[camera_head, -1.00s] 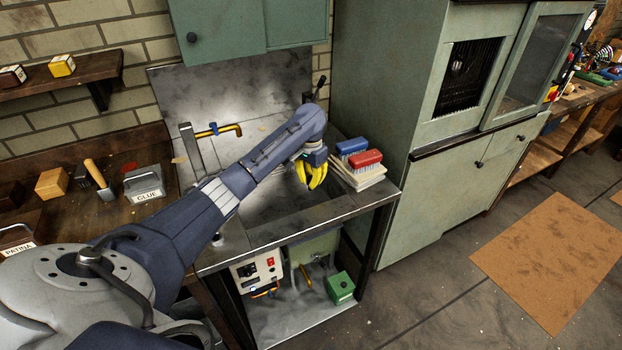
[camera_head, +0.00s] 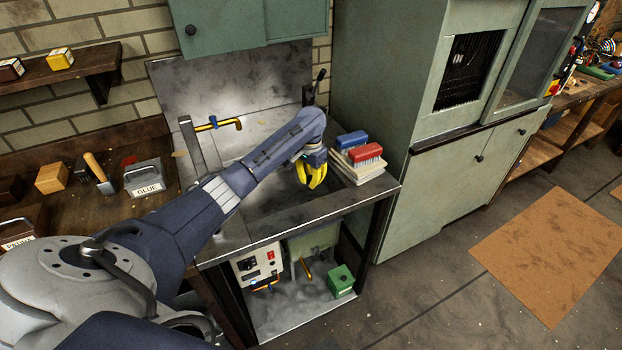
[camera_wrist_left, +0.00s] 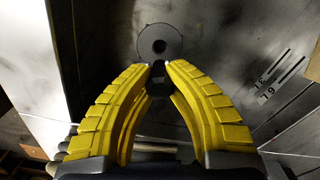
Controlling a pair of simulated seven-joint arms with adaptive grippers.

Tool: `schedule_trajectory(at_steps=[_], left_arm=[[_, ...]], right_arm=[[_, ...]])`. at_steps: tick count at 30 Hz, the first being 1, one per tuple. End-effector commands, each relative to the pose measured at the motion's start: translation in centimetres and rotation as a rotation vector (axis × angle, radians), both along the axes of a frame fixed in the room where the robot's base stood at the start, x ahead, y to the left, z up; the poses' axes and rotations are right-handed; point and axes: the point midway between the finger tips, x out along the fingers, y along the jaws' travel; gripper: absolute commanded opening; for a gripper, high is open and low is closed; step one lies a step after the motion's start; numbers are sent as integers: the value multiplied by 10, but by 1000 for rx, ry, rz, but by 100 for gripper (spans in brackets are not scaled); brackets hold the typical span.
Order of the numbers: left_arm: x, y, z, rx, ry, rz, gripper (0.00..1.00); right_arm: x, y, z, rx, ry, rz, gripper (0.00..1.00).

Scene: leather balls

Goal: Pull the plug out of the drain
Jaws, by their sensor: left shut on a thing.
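My left gripper (camera_head: 313,184) reaches down into the metal sink (camera_head: 235,236) at the workbench. In the left wrist view its yellow fingers (camera_wrist_left: 158,68) have their tips close together on a small dark piece, which looks like the plug (camera_wrist_left: 157,77). Just beyond the tips is a round grey disc with a dark centre, which looks like the drain (camera_wrist_left: 160,34). The fingers partly hide the plug, and I cannot tell whether it is seated in or clear of the drain. My right gripper is not in view.
A tap (camera_head: 230,123) with a blue handle stands behind the sink. Blue (camera_head: 352,140) and red (camera_head: 367,152) brushes lie on a pale stack close to the right of my gripper. A tall green cabinet (camera_head: 385,110) stands farther right. A glue container (camera_head: 143,178) is at left.

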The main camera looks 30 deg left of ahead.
Motion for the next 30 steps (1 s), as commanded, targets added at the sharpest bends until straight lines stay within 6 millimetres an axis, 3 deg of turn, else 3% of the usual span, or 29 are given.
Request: schedule_trajectory(at_steps=[30], left_arm=[[0,0,-27,-1,0,1,0]], right_arm=[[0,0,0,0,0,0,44]])
